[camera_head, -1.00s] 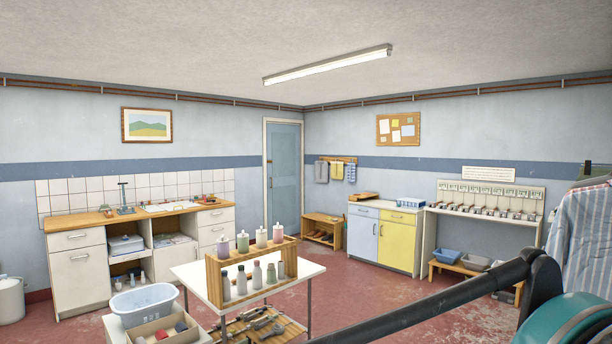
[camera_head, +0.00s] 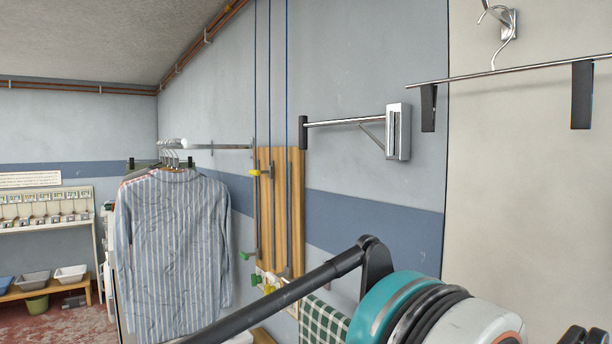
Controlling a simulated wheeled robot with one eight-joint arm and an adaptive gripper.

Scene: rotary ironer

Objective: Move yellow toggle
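A yellow toggle (camera_head: 262,172) sits on the hanging cords in front of an upright wooden board (camera_head: 297,205) on the wall, near the middle of the view. Lower down, a green toggle (camera_head: 248,255) sits at the board's left side, and another green piece (camera_head: 257,279) is below it. A smaller yellow piece (camera_head: 268,289) shows near the lower green one; I cannot tell what it is. My arm crosses the lower right of the view, below and right of the board. I cannot make out my gripper.
A striped shirt (camera_head: 172,245) hangs from a rail left of the board. A wall bracket with a bar (camera_head: 345,123) juts out to its right. A hanger with dark clips (camera_head: 505,72) is at upper right. A green checked cloth (camera_head: 325,322) hangs below the board.

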